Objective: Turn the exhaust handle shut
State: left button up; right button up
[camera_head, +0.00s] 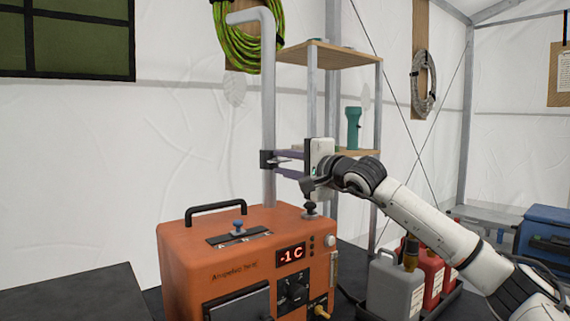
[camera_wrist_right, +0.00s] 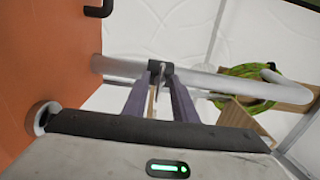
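The exhaust pipe (camera_head: 268,100) is a grey upright tube rising from the orange heater (camera_head: 225,260), with a bent top. A dark collar (camera_head: 266,159) sits partway up it. In the right wrist view the pipe (camera_wrist_right: 210,82) runs across, and the collar (camera_wrist_right: 160,69) has a thin, pale handle (camera_wrist_right: 153,100) pointing back towards me. My right gripper (camera_head: 279,163) is at the collar, its purple fingers spread apart. In the wrist view the fingers (camera_wrist_right: 158,84) stand either side of the handle, with gaps visible; contact is unclear. My left gripper is out of view.
A shelf (camera_head: 325,54) with a teal torch (camera_head: 353,127) stands behind my right arm. Grey (camera_head: 393,285) and red (camera_head: 430,268) canisters stand right of the heater, below the arm. The heater's black top handle (camera_head: 215,206) is left of the pipe. Space left of the pipe is free.

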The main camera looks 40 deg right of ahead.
jog(key=shift+s, duration=0.1)
